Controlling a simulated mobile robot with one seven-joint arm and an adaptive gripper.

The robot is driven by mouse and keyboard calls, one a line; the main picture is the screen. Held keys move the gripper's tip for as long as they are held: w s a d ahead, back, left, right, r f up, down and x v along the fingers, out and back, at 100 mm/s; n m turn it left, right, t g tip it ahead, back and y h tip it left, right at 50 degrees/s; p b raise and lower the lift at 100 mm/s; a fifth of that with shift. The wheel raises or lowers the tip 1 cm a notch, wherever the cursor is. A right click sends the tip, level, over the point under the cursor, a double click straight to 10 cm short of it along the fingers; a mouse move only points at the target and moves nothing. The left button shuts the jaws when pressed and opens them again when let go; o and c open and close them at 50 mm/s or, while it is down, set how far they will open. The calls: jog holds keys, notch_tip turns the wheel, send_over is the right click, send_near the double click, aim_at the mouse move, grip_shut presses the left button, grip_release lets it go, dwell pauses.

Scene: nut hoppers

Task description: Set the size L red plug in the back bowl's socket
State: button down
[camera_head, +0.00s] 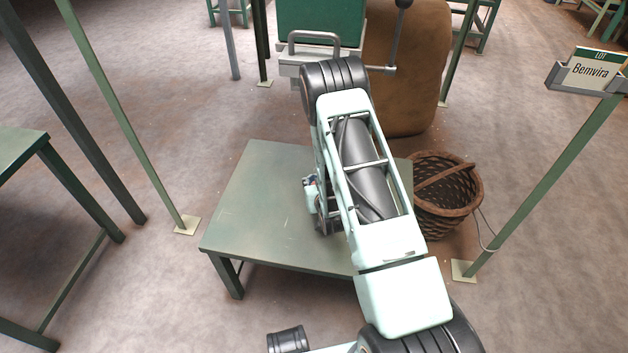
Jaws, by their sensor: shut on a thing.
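My arm crosses the middle of the head view and covers much of a low green table. A small part of my arm's far end shows at the left edge of the upper link, above the table, with tiny blue and reddish bits on it. My gripper's fingers are hidden behind the arm. I cannot make out the red plug, the back bowl or its socket.
The green table (262,185) is bare on its left side. A green hopper (320,22) with grey metalwork stands behind, beside a brown sack (410,75). A wicker basket (462,196) sits right of the table. A "Bemvira" sign (590,72) tops a green post.

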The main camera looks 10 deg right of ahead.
jog(key=c, duration=2.3)
grip_release()
jog(key=shift+f, duration=0.2)
jog(key=o, duration=0.7)
jog(key=shift+r, duration=0.1)
